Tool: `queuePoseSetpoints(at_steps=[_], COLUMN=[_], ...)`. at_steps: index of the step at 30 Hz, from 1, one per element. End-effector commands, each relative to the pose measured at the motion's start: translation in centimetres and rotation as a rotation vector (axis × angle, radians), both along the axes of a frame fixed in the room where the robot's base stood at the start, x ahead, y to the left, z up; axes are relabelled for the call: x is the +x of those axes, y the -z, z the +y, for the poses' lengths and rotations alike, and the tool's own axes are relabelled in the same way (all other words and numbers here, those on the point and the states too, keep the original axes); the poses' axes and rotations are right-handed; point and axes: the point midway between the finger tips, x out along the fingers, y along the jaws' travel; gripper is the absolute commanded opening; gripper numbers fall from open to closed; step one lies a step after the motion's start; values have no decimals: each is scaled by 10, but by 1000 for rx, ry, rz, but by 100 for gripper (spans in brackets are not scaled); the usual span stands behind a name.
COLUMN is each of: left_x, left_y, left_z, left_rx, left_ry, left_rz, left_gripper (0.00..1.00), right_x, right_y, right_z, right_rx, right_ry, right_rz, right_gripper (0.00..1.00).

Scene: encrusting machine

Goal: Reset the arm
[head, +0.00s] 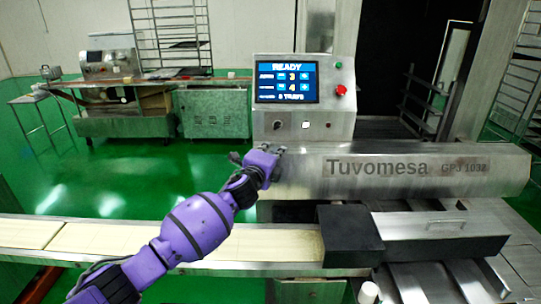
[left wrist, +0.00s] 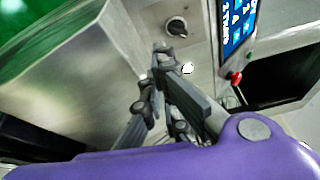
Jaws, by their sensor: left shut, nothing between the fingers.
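My left arm is purple and reaches in from the lower left in the head view. My left gripper (head: 279,150) is shut and empty, in front of the machine just below its control panel (head: 343,122). In the left wrist view the dark fingers (left wrist: 160,62) are together, close to a white button (left wrist: 187,68) and below a black knob (left wrist: 176,27). I cannot tell whether they touch the panel. The screen (head: 287,82) reads READY with the numbers 3 and 4. A red button (head: 341,90) and a green button (head: 338,66) are right of it. My right gripper is not in view.
The steel body marked Tuvomesa (head: 400,172) extends to the right. A pale conveyor belt (head: 150,238) runs below my left arm, with a black box (head: 348,236) at its right end. A steel workbench (head: 125,122) stands behind on open green floor (head: 150,180).

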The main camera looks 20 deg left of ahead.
Motion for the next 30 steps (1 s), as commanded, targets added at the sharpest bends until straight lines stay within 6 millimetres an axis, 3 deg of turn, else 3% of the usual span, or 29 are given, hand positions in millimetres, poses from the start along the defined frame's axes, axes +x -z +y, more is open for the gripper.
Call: queuePoseSetpoints(at_steps=[6, 11, 14, 15, 18, 23, 26, 30], left_x=[-26, -31, -36, -45, -75, -133, -183, -264], left_y=[-1, -2, -15, -7, 31, 100, 149, 211], left_z=[2, 1, -18, -31, -45, -58, -62, -62], left_rx=[0, -47, -198, -299, -481, -743, -918, -1154], left_ry=[1, 2, 41, 61, 73, 47, -2, -113], left_rz=[0, 2, -3, 19, 92, 219, 309, 419], left_gripper=[0, 0, 0, 0, 0, 0, 0, 0], right_x=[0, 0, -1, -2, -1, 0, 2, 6], right_y=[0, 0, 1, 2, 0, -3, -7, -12], right_z=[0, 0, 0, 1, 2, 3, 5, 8], right_rx=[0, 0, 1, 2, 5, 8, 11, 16], right_ry=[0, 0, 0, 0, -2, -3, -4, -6], right_rz=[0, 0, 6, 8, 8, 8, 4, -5], right_gripper=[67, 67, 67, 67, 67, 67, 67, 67])
